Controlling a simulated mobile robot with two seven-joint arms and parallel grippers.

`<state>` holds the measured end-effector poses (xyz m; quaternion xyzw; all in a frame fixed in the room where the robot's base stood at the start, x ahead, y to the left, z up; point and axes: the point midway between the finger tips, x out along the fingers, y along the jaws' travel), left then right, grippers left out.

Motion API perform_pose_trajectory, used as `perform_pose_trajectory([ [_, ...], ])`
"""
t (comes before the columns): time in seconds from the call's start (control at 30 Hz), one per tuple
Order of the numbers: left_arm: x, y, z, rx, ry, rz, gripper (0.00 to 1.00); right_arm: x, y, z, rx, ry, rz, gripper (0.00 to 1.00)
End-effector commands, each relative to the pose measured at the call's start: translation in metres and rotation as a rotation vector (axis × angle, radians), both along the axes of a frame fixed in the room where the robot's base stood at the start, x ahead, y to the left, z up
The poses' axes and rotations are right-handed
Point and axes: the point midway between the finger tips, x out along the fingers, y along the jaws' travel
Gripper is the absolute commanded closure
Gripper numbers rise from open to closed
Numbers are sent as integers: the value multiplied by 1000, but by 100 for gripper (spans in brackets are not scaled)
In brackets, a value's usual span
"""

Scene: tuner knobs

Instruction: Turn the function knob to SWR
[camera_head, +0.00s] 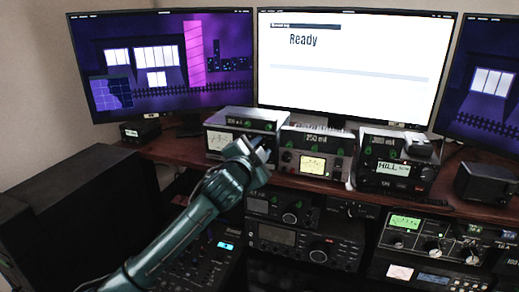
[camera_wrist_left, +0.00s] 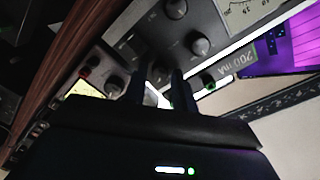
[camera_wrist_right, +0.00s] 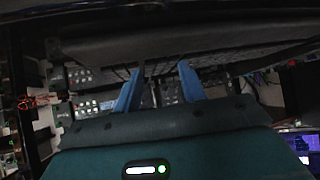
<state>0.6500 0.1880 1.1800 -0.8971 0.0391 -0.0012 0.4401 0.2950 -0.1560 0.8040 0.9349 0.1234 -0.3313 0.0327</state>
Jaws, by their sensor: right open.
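My left gripper (camera_head: 262,148) is at the front of the left grey tuner (camera_head: 217,155), over its right side. In the left wrist view its two dark fingers (camera_wrist_left: 161,77) stand a little apart with a dark knob (camera_wrist_left: 160,72) between their tips; whether they touch it is unclear. Other dark knobs (camera_wrist_left: 201,45) sit beside it, and a white needle meter (camera_wrist_left: 245,12) is on the same panel. No knob labels, including SWR, are readable, so I cannot tell which is the function knob. My right gripper (camera_wrist_right: 160,78) is open and empty, facing dark equipment.
A middle tuner with a yellow meter (camera_head: 313,165) and a black unit (camera_head: 392,172) stand to the right on the wooden shelf (camera_head: 170,150). Radios (camera_head: 306,243) fill the space below. Monitors (camera_head: 350,60) stand behind. A dark box (camera_head: 85,200) is at the left.

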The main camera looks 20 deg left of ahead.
Motion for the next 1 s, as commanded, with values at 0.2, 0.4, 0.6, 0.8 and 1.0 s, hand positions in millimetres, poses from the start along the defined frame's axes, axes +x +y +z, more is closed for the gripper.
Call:
perform_pose_trajectory([
  [0.2, 0, 0, 0, -1, 0, 0, 59, 0, 0, 0, 0, 0, 0, 59],
  [0.4, -1, 0, 0, -2, 0, 0, 59, 0, 0, 0, 0, 0, 0, 59],
  [0.6, -18, 2, -1, -1, -1, 0, 59, 0, 0, -4, 1, -1, -1, 59],
  [0.8, -59, 4, -1, -1, 0, -1, 59, 2, 1, -6, 8, -13, -4, 59],
  [1.0, -100, 7, 1, -1, -1, -1, 59, 3, 1, -8, 15, -22, -7, 59],
])
